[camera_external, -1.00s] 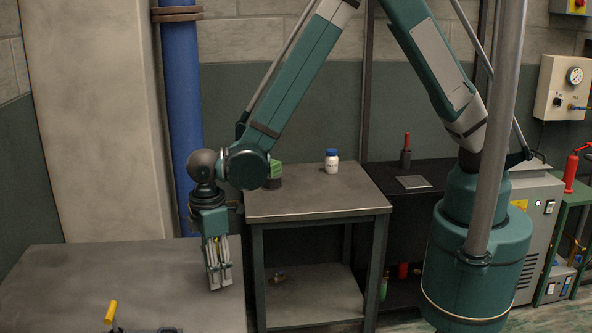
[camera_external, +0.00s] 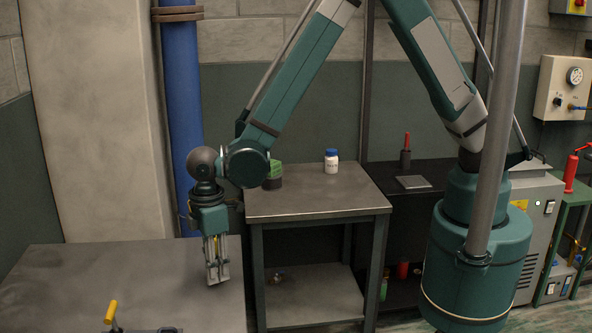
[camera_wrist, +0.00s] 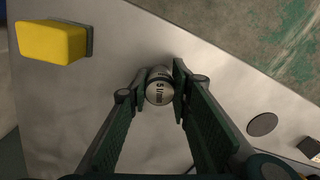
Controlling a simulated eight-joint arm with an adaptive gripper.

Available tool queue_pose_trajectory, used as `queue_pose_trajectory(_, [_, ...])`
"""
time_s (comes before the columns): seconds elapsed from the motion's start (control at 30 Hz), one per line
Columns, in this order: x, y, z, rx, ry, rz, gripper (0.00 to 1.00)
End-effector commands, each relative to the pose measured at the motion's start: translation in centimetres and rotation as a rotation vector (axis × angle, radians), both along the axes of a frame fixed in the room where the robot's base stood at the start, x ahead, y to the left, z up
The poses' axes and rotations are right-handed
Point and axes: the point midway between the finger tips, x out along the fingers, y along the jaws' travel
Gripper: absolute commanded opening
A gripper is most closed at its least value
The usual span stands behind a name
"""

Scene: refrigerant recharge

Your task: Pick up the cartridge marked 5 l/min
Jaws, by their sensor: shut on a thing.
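The cartridge (camera_wrist: 159,88) is a small silver cylinder whose round end, marked "5 l/min", faces the wrist camera. My gripper (camera_wrist: 157,90) is shut on it, with one finger against each side. In the external view my gripper (camera_external: 217,273) points down at the right part of the front-left table (camera_external: 60,285). The cartridge is too small to make out there. I cannot tell whether it still touches the tabletop.
A yellow block-shaped handle (camera_wrist: 50,42) stands left of the cartridge in the wrist view. A dark disc (camera_wrist: 262,124) lies to the right. A second table (camera_external: 320,200) behind holds a white bottle (camera_external: 332,162) and a green-topped item (camera_external: 274,172).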

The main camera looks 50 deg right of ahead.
Motion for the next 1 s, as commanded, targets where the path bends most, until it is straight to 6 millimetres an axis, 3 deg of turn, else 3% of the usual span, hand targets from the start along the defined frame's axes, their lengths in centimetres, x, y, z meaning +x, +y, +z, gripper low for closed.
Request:
queue_pose_trajectory(0.7, [0.0,0.0,7.8,0.0,0.0,0.0,0.08])
queue_pose_trajectory(1.0, [0.0,0.0,9.4,0.0,0.0,0.0,0.08])
